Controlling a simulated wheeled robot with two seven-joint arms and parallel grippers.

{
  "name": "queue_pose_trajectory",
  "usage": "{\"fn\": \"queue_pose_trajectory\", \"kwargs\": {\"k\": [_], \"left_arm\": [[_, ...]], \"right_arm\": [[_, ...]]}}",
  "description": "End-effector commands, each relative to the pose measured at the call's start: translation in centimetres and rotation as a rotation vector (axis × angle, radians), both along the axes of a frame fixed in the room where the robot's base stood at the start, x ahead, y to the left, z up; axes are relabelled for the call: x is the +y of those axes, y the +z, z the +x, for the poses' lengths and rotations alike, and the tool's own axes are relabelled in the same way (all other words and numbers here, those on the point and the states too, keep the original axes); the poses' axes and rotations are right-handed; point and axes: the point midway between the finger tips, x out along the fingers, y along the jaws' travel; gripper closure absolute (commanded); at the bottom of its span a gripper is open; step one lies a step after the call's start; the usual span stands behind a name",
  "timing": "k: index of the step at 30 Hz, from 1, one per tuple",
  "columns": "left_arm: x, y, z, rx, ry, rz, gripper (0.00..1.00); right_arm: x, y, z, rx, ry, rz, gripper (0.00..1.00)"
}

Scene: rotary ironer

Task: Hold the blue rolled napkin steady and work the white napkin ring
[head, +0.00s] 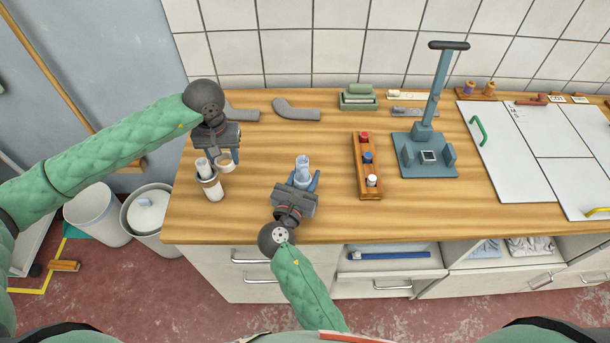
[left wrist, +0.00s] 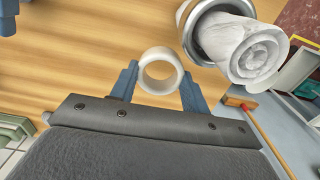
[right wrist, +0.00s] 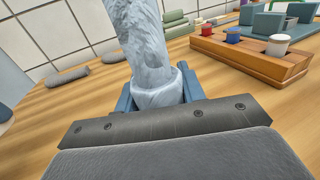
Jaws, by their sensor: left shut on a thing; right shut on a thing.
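The white napkin ring (left wrist: 177,76) is a short, smooth band clamped between the fingertips of my left gripper (left wrist: 160,82). In the head view, the ring (head: 225,167) is over the counter's left end, beside a white rolled napkin (head: 213,190). The ring's opening is empty. The pale blue rolled napkin (head: 302,168) is upright in my right gripper (head: 301,182), to the right of the ring and apart from it. In the right wrist view, the blue napkin (right wrist: 138,35) rises between the fingers; its lower end is partly hidden by the gripper body.
A wooden rack (head: 366,180) with coloured spools and a blue-grey stand (head: 428,165) are to the right. Grey curved pieces (head: 297,112) lie behind. Wood between the grippers is clear.

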Motion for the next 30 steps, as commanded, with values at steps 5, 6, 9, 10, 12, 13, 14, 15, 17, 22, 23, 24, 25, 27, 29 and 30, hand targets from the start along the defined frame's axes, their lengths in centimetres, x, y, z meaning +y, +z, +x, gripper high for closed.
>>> {"fn": "queue_pose_trajectory", "kwargs": {"k": [5,6,9,10,12,13,14,15,17,22,23,24,25,27,29,30], "left_arm": [[0.0,0.0,0.0,0.0,0.0,0.0,0.75],[0.0,0.0,0.0,0.0,0.0,0.0,0.75],[0.0,0.0,0.0,0.0,0.0,0.0,0.75],[0.0,0.0,0.0,0.0,0.0,0.0,0.75],[0.0,0.0,0.0,0.0,0.0,0.0,0.75],[0.0,0.0,0.0,0.0,0.0,0.0,0.75],[0.0,0.0,0.0,0.0,0.0,0.0,0.75],[0.0,0.0,0.0,0.0,0.0,0.0,0.75],[0.0,0.0,0.0,0.0,0.0,0.0,0.75],[0.0,0.9,0.7,-0.002,0.0,0.0,0.75],[-0.1,1.3,1.0,-0.003,-0.001,0.0,0.75],[-0.3,2.0,1.4,-0.004,-0.003,0.0,0.75],[-0.6,2.5,1.7,-0.004,-0.006,-0.001,0.75],[-1.5,4.0,2.7,-0.006,-0.016,-0.002,0.75],[-2.5,5.3,3.4,-0.005,-0.03,-0.001,0.75],[-3.4,6.2,3.8,-0.006,-0.042,-0.002,0.75]], "right_arm": [[0.0,0.0,0.0,0.0,0.0,0.0,0.71],[0.0,0.0,0.0,0.0,0.0,0.0,0.71],[0.0,0.0,0.0,0.0,0.0,0.0,0.71],[0.0,0.0,0.0,0.0,0.0,0.0,0.71],[0.0,0.0,0.0,0.0,0.0,0.0,0.71],[0.0,0.0,0.0,0.0,0.0,0.0,0.71],[0.0,0.0,0.0,0.0,0.0,0.0,0.71],[0.0,0.0,0.0,0.0,0.0,0.0,0.71],[0.0,0.0,0.0,0.0,0.0,0.0,0.71],[0.0,0.0,0.0,0.0,0.0,0.0,0.71],[0.0,0.0,0.0,0.0,0.0,0.0,0.71],[0.0,0.0,0.0,0.0,0.0,0.0,0.71],[0.0,0.0,0.0,0.0,0.0,0.0,0.71],[0.0,0.0,0.0,0.0,0.0,0.0,0.71],[0.0,0.0,0.0,0.0,0.0,0.0,0.71],[0.0,0.0,0.0,0.0,0.0,0.0,0.71]]}}
